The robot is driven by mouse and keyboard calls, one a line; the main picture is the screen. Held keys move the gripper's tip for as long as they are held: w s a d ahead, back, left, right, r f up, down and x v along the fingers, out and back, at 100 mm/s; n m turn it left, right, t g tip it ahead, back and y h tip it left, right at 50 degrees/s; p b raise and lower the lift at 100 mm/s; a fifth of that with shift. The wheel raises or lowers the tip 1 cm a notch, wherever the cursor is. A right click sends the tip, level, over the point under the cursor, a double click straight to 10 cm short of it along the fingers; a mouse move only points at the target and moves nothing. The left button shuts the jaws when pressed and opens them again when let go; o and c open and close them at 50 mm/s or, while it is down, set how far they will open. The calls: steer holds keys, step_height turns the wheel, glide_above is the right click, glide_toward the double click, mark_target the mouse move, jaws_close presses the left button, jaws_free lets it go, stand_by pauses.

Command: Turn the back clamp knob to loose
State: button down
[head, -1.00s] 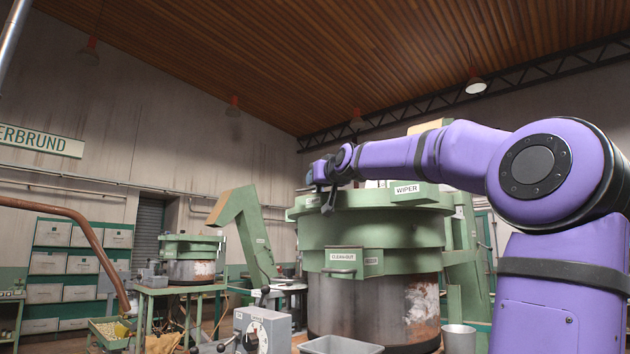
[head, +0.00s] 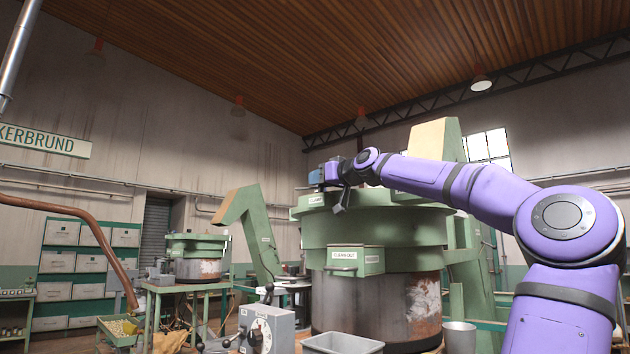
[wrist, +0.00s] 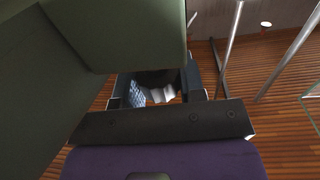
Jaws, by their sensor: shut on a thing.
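The large green hopper (head: 375,228) stands in the middle of the head view, with a small partly legible label (head: 317,199) on its upper left rim. My gripper (head: 317,179) is at that rim, at the far end of my outstretched arm. In the wrist view, my gripper's fingers (wrist: 158,88) are shut on a dark rounded clamp knob (wrist: 158,77), only partly visible between them. Pale shapes show just below it. The knob is hidden in the head view, and its setting cannot be read.
A green block (wrist: 140,30) sits close to my gripper in the wrist view. A CLEAN-OUT box (head: 356,261) juts from the hopper's front. A grey control box (head: 268,328), a grey tray (head: 342,344) and a metal cup (head: 459,337) stand below. A second hopper (head: 196,262) is at left.

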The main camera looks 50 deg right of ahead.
steer(key=shift+n+y, duration=0.3)
steer(key=shift+y, duration=0.2)
steer(key=c, duration=0.7)
jaws_free()
steer(key=s+a, duration=0.1)
steer(key=s, duration=0.9)
steer(key=shift+s+a, duration=0.2)
steer(key=shift+s, duration=0.2)
